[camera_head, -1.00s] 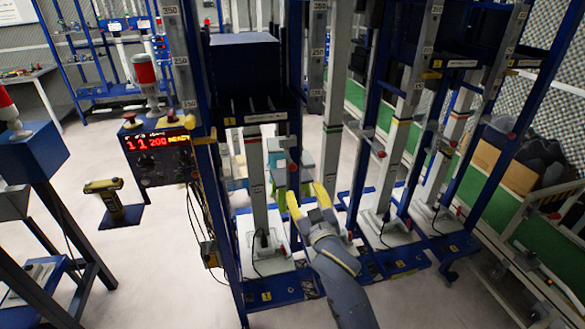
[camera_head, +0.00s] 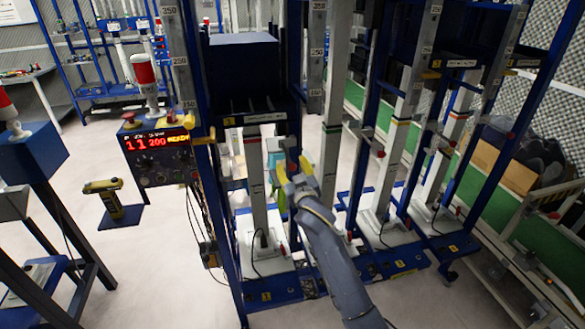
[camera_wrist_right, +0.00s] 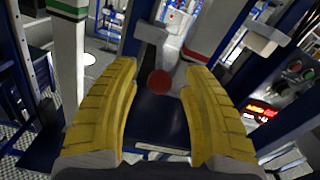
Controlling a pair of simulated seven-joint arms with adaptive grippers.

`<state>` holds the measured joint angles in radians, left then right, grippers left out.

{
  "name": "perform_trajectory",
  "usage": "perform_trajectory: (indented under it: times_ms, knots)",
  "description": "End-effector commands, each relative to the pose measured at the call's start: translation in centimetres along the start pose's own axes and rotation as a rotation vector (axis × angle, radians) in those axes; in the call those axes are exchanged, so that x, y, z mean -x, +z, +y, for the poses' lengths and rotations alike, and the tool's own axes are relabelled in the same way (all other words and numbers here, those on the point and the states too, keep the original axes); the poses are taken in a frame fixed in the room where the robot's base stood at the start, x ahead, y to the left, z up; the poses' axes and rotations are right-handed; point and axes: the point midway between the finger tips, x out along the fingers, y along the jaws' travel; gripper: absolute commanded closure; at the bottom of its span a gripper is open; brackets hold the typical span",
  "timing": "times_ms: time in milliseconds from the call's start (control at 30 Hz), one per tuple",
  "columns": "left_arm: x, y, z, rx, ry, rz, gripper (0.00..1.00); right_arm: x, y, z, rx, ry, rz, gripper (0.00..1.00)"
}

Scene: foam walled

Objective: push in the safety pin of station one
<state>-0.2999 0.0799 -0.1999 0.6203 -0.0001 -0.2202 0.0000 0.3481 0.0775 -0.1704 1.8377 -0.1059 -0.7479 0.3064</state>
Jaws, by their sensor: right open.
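Station one is the nearest blue frame (camera_head: 238,262), with a floor label 1, a dark blue block (camera_head: 245,62) and a white post (camera_head: 256,180). The safety pin appears to be the round red knob (camera_wrist_right: 160,82) seen in the right wrist view. It shows between and beyond the yellow fingertips of my right gripper (camera_wrist_right: 160,70); I cannot tell the remaining gap. My right gripper (camera_head: 290,176) is open at the right side of station one, around the pin's height. It hides the pin in the head view. My left gripper is not in view.
Further blue frames with white posts (camera_head: 392,165) stand close on the right. A control box (camera_head: 160,155) with a red display stands left of station one, beside hanging cables. A yellow handheld tool (camera_head: 108,198) sits on a blue stand. Floor between it and station one is clear.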

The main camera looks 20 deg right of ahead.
Motion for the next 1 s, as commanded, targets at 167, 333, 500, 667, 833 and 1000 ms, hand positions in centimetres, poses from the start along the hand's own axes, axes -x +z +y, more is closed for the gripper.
perform_trajectory:
  times_ms: [167,333,500,667,833,1000]
  knots:
    - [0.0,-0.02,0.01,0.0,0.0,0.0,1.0,-0.23,0.04,0.0,0.0,0.0,-0.001,0.54]
    - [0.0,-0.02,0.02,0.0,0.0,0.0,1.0,-0.22,0.04,0.01,0.0,0.0,-0.001,0.54]
    - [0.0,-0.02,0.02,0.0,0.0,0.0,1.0,-0.2,0.05,0.01,0.0,0.0,-0.001,0.69]
    - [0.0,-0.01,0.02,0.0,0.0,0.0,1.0,-0.2,0.05,0.01,0.0,0.0,-0.001,0.87]
    - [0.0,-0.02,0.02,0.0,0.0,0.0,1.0,-0.19,0.05,0.01,0.0,0.0,-0.001,1.0]
    - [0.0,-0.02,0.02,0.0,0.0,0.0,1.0,-0.19,0.05,0.01,0.0,0.0,-0.001,1.0]
